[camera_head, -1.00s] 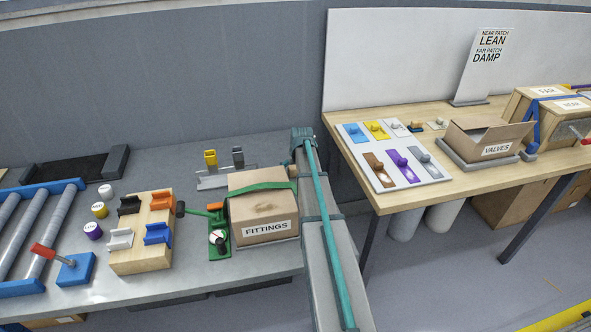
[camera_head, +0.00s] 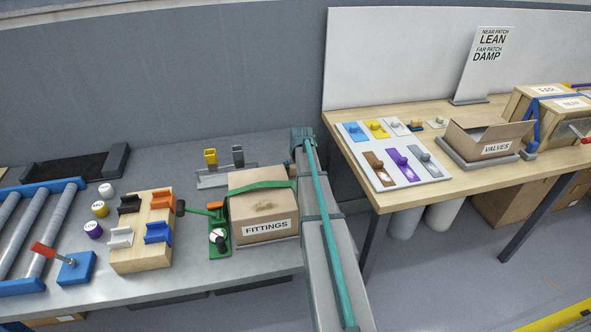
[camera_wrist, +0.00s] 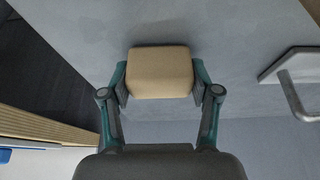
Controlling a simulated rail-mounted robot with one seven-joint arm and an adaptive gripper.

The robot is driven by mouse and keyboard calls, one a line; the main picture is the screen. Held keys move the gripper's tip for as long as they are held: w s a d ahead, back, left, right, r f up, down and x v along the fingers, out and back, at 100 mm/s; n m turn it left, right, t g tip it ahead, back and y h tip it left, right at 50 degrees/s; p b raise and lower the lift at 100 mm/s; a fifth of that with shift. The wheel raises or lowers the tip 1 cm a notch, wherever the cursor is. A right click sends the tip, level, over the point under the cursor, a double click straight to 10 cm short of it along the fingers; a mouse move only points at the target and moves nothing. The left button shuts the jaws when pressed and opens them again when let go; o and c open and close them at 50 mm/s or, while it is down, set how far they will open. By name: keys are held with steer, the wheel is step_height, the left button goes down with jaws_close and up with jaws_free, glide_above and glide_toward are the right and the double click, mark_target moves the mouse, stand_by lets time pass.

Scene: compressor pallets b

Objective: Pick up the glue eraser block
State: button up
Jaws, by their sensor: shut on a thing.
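A tan block with rounded edges, which looks like the glue eraser block (camera_wrist: 160,72), is between the fingers of my gripper (camera_wrist: 161,85) in the wrist view. The fingers close on its left and right sides. The block appears raised, with a plain grey surface behind it. My gripper and the held block cannot be seen in the head view.
A wooden table edge (camera_wrist: 45,125) runs at the lower left of the wrist view, and a grey bent handle (camera_wrist: 296,97) stands at the right. In the head view the wooden table (camera_head: 400,200) carries a coloured-tile board (camera_head: 397,187) and an open VALVES box (camera_head: 490,138).

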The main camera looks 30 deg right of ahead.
step_height(320, 180, up, 10)
steer(key=shift+f+b, duration=0.1)
steer(key=shift+b, duration=1.1)
